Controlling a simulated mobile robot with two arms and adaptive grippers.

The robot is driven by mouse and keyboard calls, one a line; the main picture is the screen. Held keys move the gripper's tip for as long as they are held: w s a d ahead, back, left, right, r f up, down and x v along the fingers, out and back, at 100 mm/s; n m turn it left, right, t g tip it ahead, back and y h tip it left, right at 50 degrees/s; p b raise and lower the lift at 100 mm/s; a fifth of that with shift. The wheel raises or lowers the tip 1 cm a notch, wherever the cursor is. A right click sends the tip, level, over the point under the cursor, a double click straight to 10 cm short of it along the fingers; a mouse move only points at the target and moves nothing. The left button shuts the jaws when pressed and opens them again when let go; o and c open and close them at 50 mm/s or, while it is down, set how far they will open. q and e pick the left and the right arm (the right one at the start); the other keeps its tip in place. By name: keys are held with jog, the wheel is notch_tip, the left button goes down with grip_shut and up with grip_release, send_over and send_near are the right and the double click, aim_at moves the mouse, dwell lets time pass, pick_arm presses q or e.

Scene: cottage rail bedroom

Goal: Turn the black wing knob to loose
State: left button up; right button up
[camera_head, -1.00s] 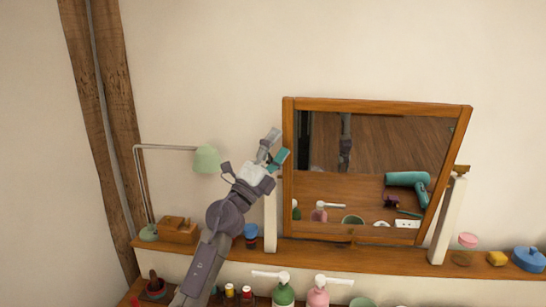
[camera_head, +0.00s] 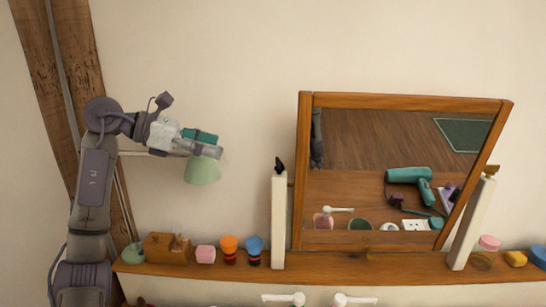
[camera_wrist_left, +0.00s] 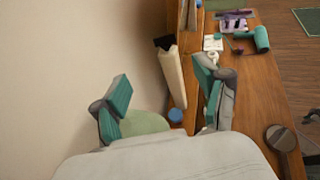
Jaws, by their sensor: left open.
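The black wing knob (camera_head: 280,165) sits at the top of the mirror's white left post (camera_head: 278,222). It also shows as a dark shape (camera_wrist_left: 165,42) in the left wrist view, ahead of the gripper. Its exact wing angle is too small to tell. The tilting mirror (camera_head: 303,180) has a wooden frame and leans between two posts. My left gripper (camera_head: 212,143) is open and empty, to the left of the knob and a little higher in the head view, clear of it. Both its fingers show in the left wrist view (camera_wrist_left: 168,95). My right gripper is not in view.
A green lamp shade (camera_head: 203,170) is right below my left gripper. A wooden box (camera_head: 167,247), a pink block (camera_head: 206,254) and orange (camera_head: 229,246) and blue (camera_head: 254,248) items stand on the shelf (camera_head: 330,268). A brass-coloured knob (camera_head: 491,170) tops the right post.

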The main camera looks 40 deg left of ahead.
pick_arm(q)
jog(key=p, duration=0.6)
send_near(278, 163)
jog(key=x, duration=0.7)
jog(key=shift+w+d+r, duration=0.1)
jog(key=shift+r, duration=0.05)
jog(key=shift+w+d+f, duration=0.15)
jog(key=shift+w+f, duration=0.1)
jog(key=shift+w, duration=0.05)
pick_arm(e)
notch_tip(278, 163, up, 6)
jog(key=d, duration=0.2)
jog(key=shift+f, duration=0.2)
pick_arm(q)
jog(key=shift+c, duration=0.2)
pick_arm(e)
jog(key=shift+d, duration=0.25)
